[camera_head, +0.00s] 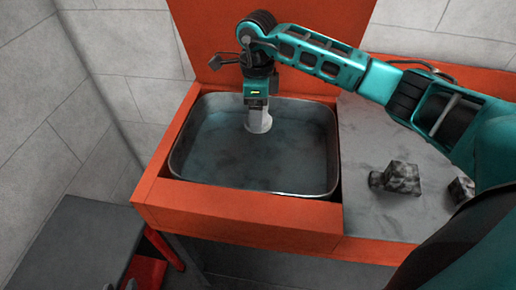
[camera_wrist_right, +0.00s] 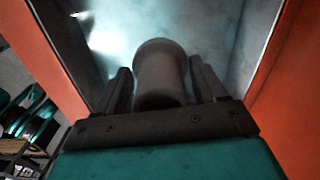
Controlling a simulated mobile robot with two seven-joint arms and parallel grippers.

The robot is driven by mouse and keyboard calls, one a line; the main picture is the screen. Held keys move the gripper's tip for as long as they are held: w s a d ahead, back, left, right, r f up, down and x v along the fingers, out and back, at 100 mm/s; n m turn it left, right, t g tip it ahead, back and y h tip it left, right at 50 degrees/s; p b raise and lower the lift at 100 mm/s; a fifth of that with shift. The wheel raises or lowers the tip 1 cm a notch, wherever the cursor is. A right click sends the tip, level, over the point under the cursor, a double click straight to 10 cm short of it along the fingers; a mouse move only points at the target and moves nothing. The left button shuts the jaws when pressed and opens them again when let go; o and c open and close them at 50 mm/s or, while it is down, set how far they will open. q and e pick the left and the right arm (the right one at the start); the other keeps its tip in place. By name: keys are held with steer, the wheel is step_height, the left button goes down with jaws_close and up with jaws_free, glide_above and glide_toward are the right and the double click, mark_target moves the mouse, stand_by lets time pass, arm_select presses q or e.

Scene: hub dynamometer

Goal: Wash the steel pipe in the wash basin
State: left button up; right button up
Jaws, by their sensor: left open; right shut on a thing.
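The steel pipe (camera_head: 259,122) is a short, pale grey cylinder held upright over the back part of the wash basin (camera_head: 186,122). My right gripper (camera_head: 257,104) is shut on its upper part from above. In the right wrist view the pipe (camera_wrist_right: 160,72) sits between the two dark fingers. The basin is a rectangular metal tub with bluish water in it. I cannot tell whether the pipe's lower end touches the water. What look like the fingertips of my left gripper (camera_head: 120,286) show at the bottom left edge, apart and empty.
The basin is set in an orange bench (camera_head: 240,217) with an orange back panel (camera_head: 215,30). A grey marbled top at the right carries a dark mottled block-like part (camera_head: 402,178) and another (camera_head: 461,190). A grey surface (camera_head: 62,240) lies at the lower left.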

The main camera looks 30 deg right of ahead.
steer(key=shift+r, duration=0.1)
steer(key=shift+r, duration=1.9)
jaws_close()
